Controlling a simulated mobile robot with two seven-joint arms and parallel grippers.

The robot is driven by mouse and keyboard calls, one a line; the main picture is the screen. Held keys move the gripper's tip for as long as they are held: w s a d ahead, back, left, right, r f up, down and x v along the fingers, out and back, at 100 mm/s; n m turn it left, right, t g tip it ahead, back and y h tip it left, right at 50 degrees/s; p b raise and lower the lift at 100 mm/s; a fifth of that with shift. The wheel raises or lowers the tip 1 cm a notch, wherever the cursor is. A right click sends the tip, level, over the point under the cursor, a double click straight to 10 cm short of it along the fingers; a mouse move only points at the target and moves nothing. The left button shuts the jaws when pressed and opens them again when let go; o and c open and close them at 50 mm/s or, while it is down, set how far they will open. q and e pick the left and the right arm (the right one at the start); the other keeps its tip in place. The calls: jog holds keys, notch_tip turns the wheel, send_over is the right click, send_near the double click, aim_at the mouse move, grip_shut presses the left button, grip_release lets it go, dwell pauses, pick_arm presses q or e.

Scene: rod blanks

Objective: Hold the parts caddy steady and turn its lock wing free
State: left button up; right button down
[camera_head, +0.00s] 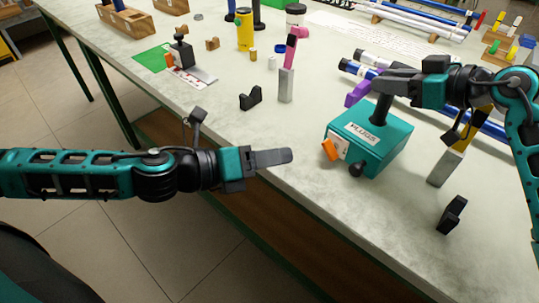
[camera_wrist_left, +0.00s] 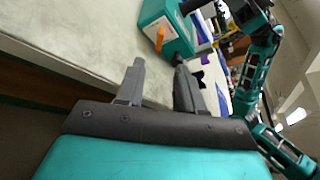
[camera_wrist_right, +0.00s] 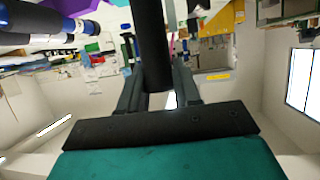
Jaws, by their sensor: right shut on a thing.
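The parts caddy (camera_head: 385,150) is a teal box labelled PLUGS near the table's front edge. An orange lock wing (camera_head: 329,149) sits on its left side and a black knob (camera_head: 356,169) on its front. My right gripper (camera_head: 385,84) is shut on the caddy's upright black post (camera_head: 381,110); the post also shows between the fingers in the right wrist view (camera_wrist_right: 150,45). My left gripper (camera_head: 278,157) is level and empty, left of the caddy and apart from it. Its two fingers stand apart in the left wrist view (camera_wrist_left: 158,85), with the orange wing (camera_wrist_left: 160,39) beyond them.
A grey block with a pink top (camera_head: 287,80) and a black notched block (camera_head: 250,98) stand left of the caddy. A yellow-topped grey block (camera_head: 447,166) and another black block (camera_head: 452,215) stand to its right. Blue-and-white rods (camera_head: 365,72) lie behind.

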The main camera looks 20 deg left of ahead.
aim_at(324, 142)
dwell(0.4)
pick_arm(q)
jog(key=w+d+r+m+g+h, duration=0.3)
jog(key=w+r+m+g+h, duration=0.2)
jog(key=r+g, duration=0.1)
jog(key=w+a+g+y, duration=0.4)
jog(key=a+y, duration=0.1)
jog(key=shift+n, duration=0.3)
jog(key=x, duration=1.2)
jog(key=shift+s+d+f, duration=0.15)
jog(key=shift+f, duration=0.15)
jog(key=shift+c, duration=0.2)
grip_shut()
